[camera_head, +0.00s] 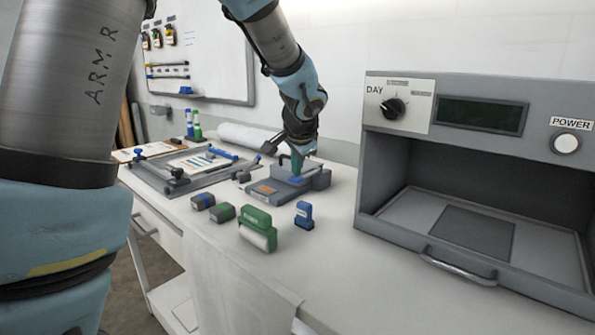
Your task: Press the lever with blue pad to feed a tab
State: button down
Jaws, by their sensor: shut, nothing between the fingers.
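A grey tab device (262,190) with an orange label sits on the white table, near the middle of the view. A small blue pad (296,180) shows on top of it, at the lever. My gripper (297,172) is shut and empty, pointing down from above at the blue pad. Its tips are at or just above the pad; I cannot tell whether they touch. My gripper hides part of the lever and the back of the device. I see no tab coming out of the device.
Green and blue stamps (258,229) stand in front of the device. A frame with papers (195,165) lies to its left. The table's front right is clear.

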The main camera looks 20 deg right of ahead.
aim_at(299, 177)
jog(key=shift+r, duration=0.1)
dwell(0.5)
jog(key=shift+w+d+r+p, duration=0.1)
jog(key=shift+d+r+p, duration=0.1)
jog(key=shift+r+p, duration=0.6)
jog(key=shift+w+d+r+p, duration=0.15)
jog(key=shift+r+p, duration=0.4)
jog(key=shift+r, duration=0.3)
jog(key=r+p, duration=0.2)
jog(key=r, duration=0.1)
jog(key=d+r+p, duration=0.1)
jog(key=p, duration=0.1)
jog(key=shift+w+r, duration=0.25)
jog(key=shift+r, duration=0.15)
